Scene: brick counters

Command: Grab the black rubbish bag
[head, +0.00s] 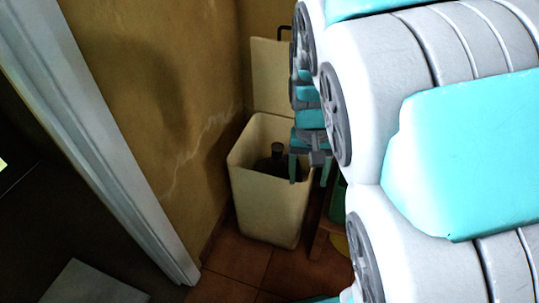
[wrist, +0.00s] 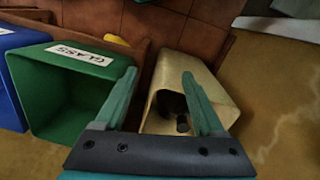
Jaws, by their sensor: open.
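The black rubbish bag (head: 266,164) sits low inside a cream bin (head: 268,205), with a knotted top sticking up. In the wrist view the bag (wrist: 171,103) is a dark shape in the bin's (wrist: 163,70) mouth, partly hidden by a finger. The bin's lid (head: 272,78) stands open against the wall. My gripper (head: 310,170) is open and empty, fingers pointing down at the right rim of the bin, beside the bag. In the wrist view my gripper (wrist: 158,75) has its fingers spread, the right one over the bin's mouth. I see no contact with the bag.
A green bin labelled GLASS (wrist: 65,100) stands beside the cream bin, with a blue bin (wrist: 12,75) beyond it. A yellow-brown wall (head: 150,90) and a white door frame (head: 110,130) are on the left. Tiled floor (head: 240,268) is clear in front.

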